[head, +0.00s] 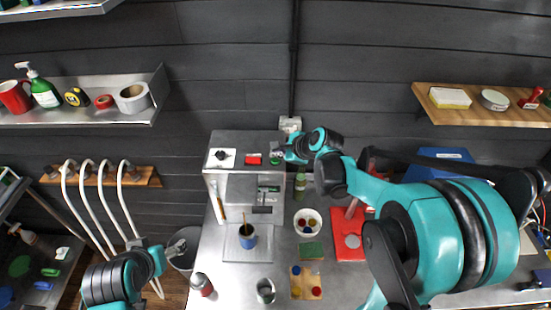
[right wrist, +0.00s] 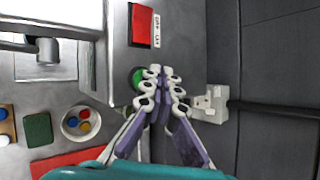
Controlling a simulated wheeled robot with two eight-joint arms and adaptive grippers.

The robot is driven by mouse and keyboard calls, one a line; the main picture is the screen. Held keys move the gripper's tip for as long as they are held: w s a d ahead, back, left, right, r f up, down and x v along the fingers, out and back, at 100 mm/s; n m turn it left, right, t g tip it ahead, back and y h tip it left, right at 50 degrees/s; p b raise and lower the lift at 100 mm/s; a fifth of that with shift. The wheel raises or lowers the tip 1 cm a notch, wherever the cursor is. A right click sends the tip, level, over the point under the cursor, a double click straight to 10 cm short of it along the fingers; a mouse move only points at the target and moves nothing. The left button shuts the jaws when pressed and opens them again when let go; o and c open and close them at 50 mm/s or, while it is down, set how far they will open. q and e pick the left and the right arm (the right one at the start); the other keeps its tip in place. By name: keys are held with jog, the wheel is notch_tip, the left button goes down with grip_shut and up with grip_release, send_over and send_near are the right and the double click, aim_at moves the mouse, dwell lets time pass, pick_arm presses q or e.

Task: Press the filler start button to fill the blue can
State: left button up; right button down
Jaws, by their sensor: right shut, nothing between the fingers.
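The filler (head: 232,139) is a grey metal machine against the wall. A green button (right wrist: 137,78) is partly covered by my right fingers. My right gripper (head: 281,154) is shut and empty, its fingertips (right wrist: 161,72) at the green button; I cannot tell whether they touch it. My left gripper (head: 177,247) is low at the left, its jaws unclear.
A green bottle (head: 300,185) stands near the machine. A white wall socket (right wrist: 211,104) is near my right fingers.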

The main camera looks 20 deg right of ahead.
aim_at(277, 161)
jog(key=shift+r+p, duration=1.8)
jog(key=shift+r, duration=0.7)
